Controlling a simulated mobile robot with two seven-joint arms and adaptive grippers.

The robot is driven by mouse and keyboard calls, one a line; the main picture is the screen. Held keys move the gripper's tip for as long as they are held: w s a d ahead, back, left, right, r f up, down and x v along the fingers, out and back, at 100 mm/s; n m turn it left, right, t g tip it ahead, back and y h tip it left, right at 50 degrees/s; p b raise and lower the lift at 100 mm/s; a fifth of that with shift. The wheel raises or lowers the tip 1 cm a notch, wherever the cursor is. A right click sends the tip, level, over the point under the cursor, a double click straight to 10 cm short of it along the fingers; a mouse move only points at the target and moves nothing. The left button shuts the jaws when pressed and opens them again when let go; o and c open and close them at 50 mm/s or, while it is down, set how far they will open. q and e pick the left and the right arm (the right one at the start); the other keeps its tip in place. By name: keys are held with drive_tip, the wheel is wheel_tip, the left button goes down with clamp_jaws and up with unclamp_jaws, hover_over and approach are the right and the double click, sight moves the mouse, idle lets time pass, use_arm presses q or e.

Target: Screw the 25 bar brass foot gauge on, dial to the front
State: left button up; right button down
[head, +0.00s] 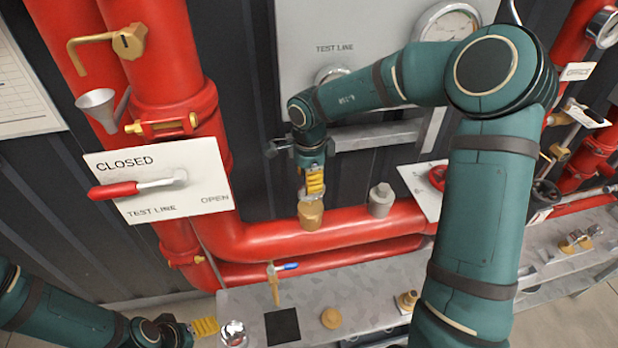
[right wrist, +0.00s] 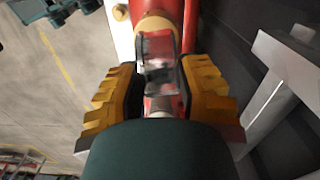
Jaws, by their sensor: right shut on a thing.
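My right gripper (head: 314,184) points down over a brass fitting (head: 311,215) on the thick red pipe (head: 270,238). It is shut on a shiny round-cased thing (right wrist: 158,62), apparently the gauge, seen between the yellow fingers in the right wrist view. The brass fitting (right wrist: 155,27) shows just beyond it there. The dial face and the foot's thread are hidden, and I cannot tell whether the foot touches the fitting. My left gripper (head: 206,327) is low at the left beside a shiny chrome piece (head: 233,333); its opening is unclear.
A grey capped stub (head: 381,200) stands on the pipe right of the brass fitting. A red-handled lever (head: 113,190) on a CLOSED/OPEN plate is at the left. The bench (head: 365,290) holds a black mat (head: 283,327) and brass pieces (head: 331,318). A wall panel (head: 300,40) stands behind.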

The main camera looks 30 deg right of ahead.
drive_tip(key=shift+m, duration=1.2)
drive_tip(key=c, duration=0.7)
unclamp_jaws()
drive_tip(key=shift+a, duration=0.1)
drive_tip(key=shift+o, duration=0.5)
drive_tip(key=o, duration=0.5)
drive_tip(key=shift+r, duration=4.05)
